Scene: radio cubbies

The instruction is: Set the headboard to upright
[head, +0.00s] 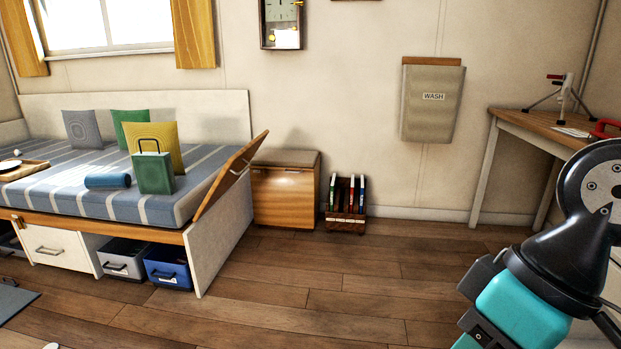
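The headboard (230,175) is a wooden panel at the right end of the bed (222,240). It is tilted, with its upper edge leaning out to the right, above the bed's white end board. A small dark handle or slot shows near its middle. Part of my arm, teal and black, is at the lower right, well apart from the headboard. My gripper's fingers are not in view.
A wooden box seat (286,190) stands just right of the headboard, beside a small book rack (345,203). A green bag (153,171) and cushions lie on the mattress. A desk (540,128) stands at right. The wooden floor (300,280) in the middle is clear.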

